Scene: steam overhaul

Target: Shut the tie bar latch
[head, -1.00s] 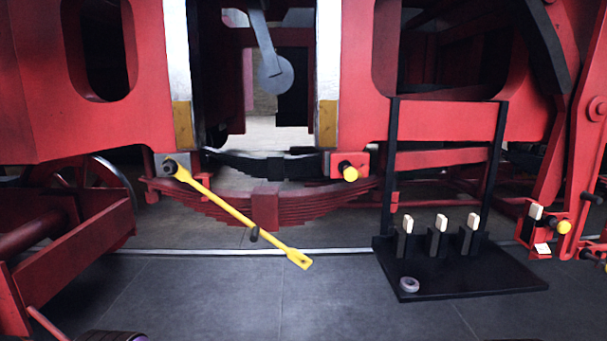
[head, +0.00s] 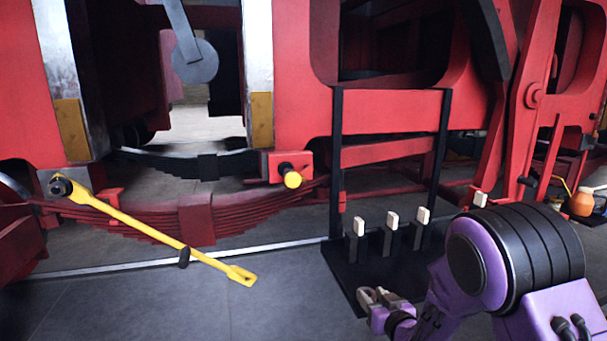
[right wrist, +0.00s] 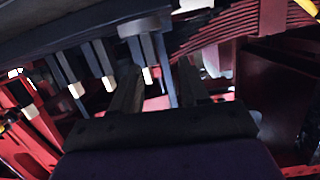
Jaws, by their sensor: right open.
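The yellow tie bar (head: 150,229) is pivoted on a dark bolt at its left end and slopes down to the right. Its slotted free end (head: 241,276) hangs clear, apart from the yellow-tipped pin (head: 292,180) up to the right. A dark handle (head: 184,257) sticks out of the bar near its lower part. My right gripper (head: 380,296) is open and empty, in front of the black stand and right of the bar's free end. Its two fingers also show in the right wrist view (right wrist: 160,80). My left gripper is not in view.
A black stand (head: 340,262) with several white-tipped posts (head: 391,221) is behind my right gripper. A red leaf spring (head: 235,212) lies behind the bar, under the red frame (head: 390,117). The grey floor (head: 130,310) in front of the bar is clear.

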